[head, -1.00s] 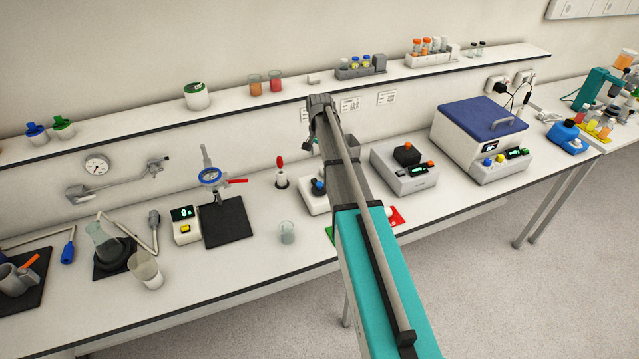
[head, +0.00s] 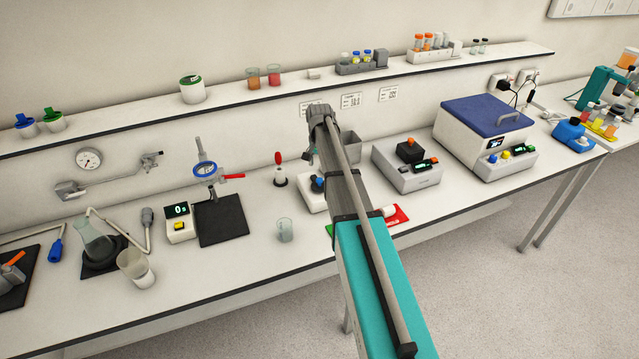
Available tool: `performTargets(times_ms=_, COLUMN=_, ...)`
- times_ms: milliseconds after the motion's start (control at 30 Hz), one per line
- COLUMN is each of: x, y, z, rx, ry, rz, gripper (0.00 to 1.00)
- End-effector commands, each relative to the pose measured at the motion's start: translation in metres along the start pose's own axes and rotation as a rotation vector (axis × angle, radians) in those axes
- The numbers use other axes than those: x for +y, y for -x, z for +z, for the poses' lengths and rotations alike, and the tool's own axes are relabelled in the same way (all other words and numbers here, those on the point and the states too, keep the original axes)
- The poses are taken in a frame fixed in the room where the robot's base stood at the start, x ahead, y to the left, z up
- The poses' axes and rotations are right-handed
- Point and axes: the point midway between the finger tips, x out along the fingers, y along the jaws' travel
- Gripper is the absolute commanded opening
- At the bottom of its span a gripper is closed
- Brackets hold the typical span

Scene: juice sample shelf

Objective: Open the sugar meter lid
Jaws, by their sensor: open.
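A white machine with a blue lid (head: 487,115) stands to the right. A beaker (head: 285,230) and a red-topped dropper (head: 279,170) stand left of my arm. A wall shelf (head: 225,105) holds several jars and tubes above the bench. Bare bench lies in front of the grey meter.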

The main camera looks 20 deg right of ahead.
Motion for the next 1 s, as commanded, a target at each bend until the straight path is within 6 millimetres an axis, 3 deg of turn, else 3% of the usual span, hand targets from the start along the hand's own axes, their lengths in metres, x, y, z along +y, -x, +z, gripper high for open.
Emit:
performTargets(times_ms=600, x=0.000, y=-0.051, z=0.000, rx=0.000, ry=0.000, rz=0.000, gripper=0.70)
performTargets(times_ms=1000, x=0.000, y=-0.065, z=0.000, rx=0.000, ry=0.000, rz=0.000, gripper=0.70)
